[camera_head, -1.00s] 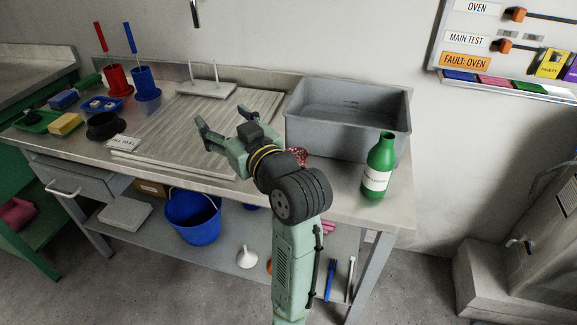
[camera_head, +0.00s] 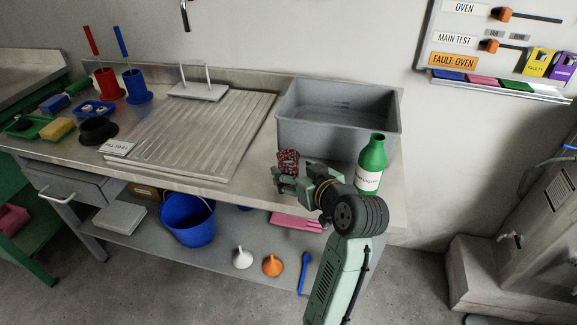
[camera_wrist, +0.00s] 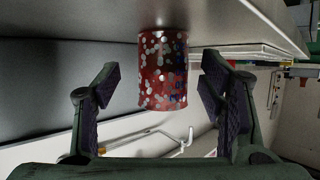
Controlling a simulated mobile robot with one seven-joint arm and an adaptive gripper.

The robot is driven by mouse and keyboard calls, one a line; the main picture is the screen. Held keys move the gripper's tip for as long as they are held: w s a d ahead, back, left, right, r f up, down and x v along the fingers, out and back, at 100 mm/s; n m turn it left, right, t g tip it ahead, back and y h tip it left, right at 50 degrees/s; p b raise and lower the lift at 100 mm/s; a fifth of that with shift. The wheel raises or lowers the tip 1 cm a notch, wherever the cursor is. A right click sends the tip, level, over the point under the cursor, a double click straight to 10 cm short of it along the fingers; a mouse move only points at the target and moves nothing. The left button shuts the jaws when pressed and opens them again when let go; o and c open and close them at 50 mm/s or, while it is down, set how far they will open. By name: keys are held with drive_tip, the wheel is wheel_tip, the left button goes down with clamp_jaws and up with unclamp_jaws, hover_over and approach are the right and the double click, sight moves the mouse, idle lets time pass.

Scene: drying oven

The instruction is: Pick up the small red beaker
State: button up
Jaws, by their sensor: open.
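The small red beaker (camera_head: 288,160), speckled with white spots, stands near the front edge of the bench, in front of the grey basin. My gripper (camera_head: 279,180) is at the near side of it and covers its lower part in the head view. In the wrist view, the beaker (camera_wrist: 163,70) is between the two spread fingers of my gripper (camera_wrist: 160,85), with a gap on each side. The fingers are open and hold nothing. The wrist view looks upside down, so the bench top shows above the beaker.
The grey basin (camera_head: 300,134) stands just behind. A green bottle (camera_head: 371,166) stands close to the right, beside my arm. The ribbed drainboard (camera_head: 190,140) is to the left. A lower shelf below the bench holds funnels and a blue bucket (camera_head: 188,220).

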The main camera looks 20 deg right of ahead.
sight(293, 170)
drive_tip(key=shift+p+x, duration=0.3)
drive_tip(key=shift+x, duration=1.45)
drive_tip(key=shift+a, duration=0.15)
drive_tip(key=c, duration=1.3)
drive_tip(key=shift+r, duration=0.2)
